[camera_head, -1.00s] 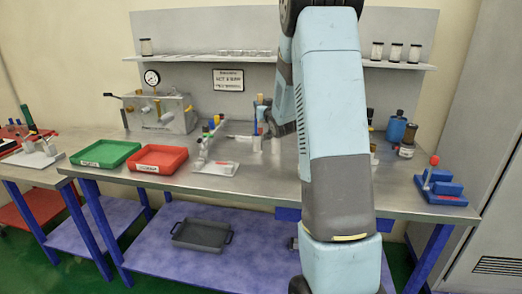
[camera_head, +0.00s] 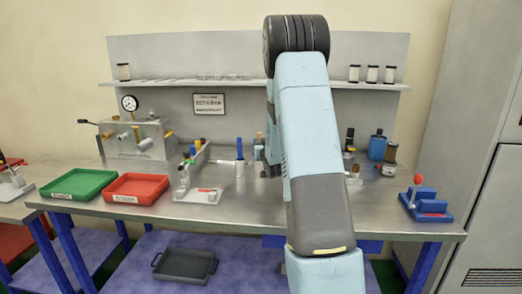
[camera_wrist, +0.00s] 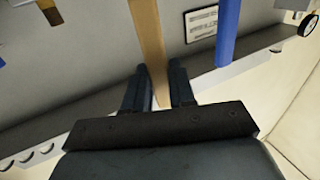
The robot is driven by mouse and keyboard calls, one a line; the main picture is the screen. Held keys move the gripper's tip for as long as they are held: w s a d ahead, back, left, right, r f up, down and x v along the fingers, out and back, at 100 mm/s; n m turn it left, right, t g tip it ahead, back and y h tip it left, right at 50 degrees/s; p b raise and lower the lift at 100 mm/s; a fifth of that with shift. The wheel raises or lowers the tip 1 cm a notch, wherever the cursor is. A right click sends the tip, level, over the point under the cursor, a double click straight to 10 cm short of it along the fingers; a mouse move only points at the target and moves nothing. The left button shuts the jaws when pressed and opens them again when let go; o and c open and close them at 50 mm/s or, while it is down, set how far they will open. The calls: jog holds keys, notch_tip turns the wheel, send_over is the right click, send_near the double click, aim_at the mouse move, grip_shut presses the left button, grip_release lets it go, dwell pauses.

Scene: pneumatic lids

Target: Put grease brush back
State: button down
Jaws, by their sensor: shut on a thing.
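My gripper (camera_wrist: 158,85) is shut on a tan, flat handle (camera_wrist: 148,35) in the wrist view. The handle runs between the two dark fingers and out of the top of the picture. It looks like the grease brush's handle; the brush's other end is not visible. In the head view my arm covers most of my gripper, and a small tan piece (camera_head: 259,137) shows just left of the arm above the bench. I cannot tell where the brush's holder is.
A blue, upright tool (camera_wrist: 228,32) is close beside the handle; a blue-topped white item (camera_head: 239,160) stands on the bench. Green (camera_head: 78,184) and red (camera_head: 137,188) trays sit left. A blue bottle (camera_head: 377,147) and a blue fixture (camera_head: 427,207) are right.

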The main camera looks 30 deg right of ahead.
jog(key=shift+f, duration=1.25)
jog(key=c, duration=0.9)
grip_release()
jog(key=shift+c, duration=0.2)
